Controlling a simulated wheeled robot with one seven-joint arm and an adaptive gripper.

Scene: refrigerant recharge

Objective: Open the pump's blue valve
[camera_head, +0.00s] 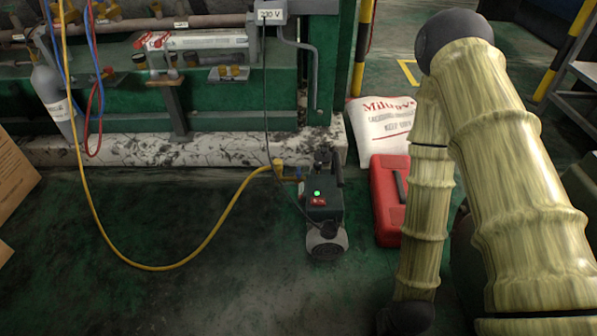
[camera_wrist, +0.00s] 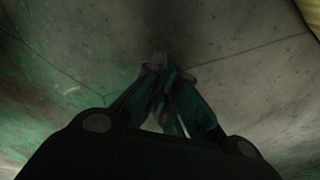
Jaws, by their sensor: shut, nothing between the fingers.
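The vacuum pump (camera_head: 322,212) stands on the green floor in the head view, dark, with a lit green light and a red switch on top. A small blue part, likely the blue valve (camera_head: 299,174), is at its upper left beside a brass fitting (camera_head: 279,170). It is too small to tell its setting. My gripper (camera_wrist: 165,68) shows in the wrist view with its fingers together and empty, over a grey surface with green stains. The pump and valve are not seen in the wrist view. My gripper is outside the head view.
A yellow hose (camera_head: 181,264) loops over the floor to the brass fitting. A red case (camera_head: 387,209) lies right of the pump, with a white sack (camera_head: 383,128) behind it. A grey cylinder (camera_head: 55,102) stands at left. Floor in front of the pump is clear.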

